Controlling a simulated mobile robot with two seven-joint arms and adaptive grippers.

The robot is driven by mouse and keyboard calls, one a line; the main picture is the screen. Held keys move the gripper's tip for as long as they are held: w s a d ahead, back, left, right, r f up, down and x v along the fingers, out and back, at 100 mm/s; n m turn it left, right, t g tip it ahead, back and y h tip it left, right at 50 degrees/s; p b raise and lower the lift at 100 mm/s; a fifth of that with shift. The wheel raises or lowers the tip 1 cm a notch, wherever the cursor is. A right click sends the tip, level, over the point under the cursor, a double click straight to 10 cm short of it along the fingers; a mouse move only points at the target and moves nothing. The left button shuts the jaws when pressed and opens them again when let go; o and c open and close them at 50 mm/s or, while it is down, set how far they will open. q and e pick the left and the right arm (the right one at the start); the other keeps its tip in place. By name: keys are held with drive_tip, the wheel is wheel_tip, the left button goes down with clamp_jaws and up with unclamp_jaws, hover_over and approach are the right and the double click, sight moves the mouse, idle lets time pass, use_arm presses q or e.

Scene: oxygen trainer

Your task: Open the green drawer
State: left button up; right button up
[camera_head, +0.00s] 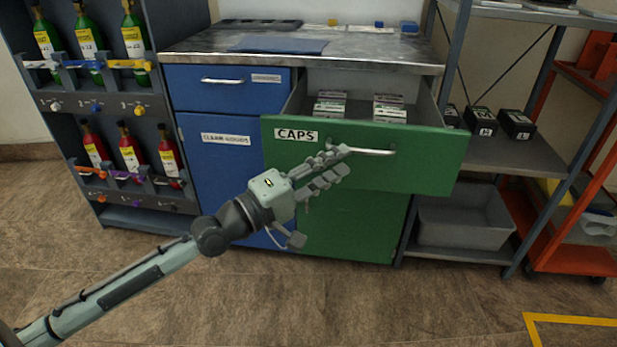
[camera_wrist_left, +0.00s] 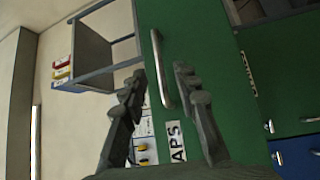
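The green drawer (camera_head: 365,172), labelled CAPS, stands pulled out from the cabinet, and small boxes (camera_head: 390,108) show inside it. Its silver bar handle (camera_head: 372,152) runs across the front. My left gripper (camera_head: 338,163) is in front of the drawer, its fingertips at the handle's left end. In the left wrist view the gripper (camera_wrist_left: 158,85) has its two fingers spread apart, one on either side of the line of the handle (camera_wrist_left: 161,70). The fingers are not closed on the handle; whether one touches it I cannot tell. My right gripper is not in view.
A blue drawer (camera_head: 225,90) and blue door (camera_head: 215,160) are left of the green drawer. A bottle rack (camera_head: 60,140) stands further left. A grey shelf with a bin (camera_head: 465,218) is close on the right. The floor in front is clear.

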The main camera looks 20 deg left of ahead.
use_arm(q)
drive_tip(key=r+v, duration=0.1)
drive_tip(key=v, duration=0.6)
drive_tip(key=shift+s+f, duration=0.2)
drive_tip(key=shift+f, duration=0.3)
drive_tip(key=shift+a, duration=0.1)
wheel_tip(320, 180, down, 21)
drive_tip(key=s+m+g+y, duration=0.3)
drive_tip(key=m+g+y, duration=0.2)
drive_tip(key=m+g, duration=0.15)
drive_tip(key=s+a+f+m+g+y, duration=0.2)
drive_tip(key=s+f+g+y, duration=0.1)
drive_tip(key=s+f, duration=0.3)
drive_tip(key=s+a+f+m+g+y, duration=0.2)
drive_tip(key=s+a+f+m+g, duration=0.1)
drive_tip(key=s+f, duration=0.4)
wheel_tip(320, 180, down, 4)
drive_tip(key=shift+s+r+m+g+y, duration=0.15)
drive_tip(key=shift+r+m+g+y, duration=0.2)
drive_tip(key=shift+g, duration=0.4)
drive_tip(key=shift+f, duration=0.1)
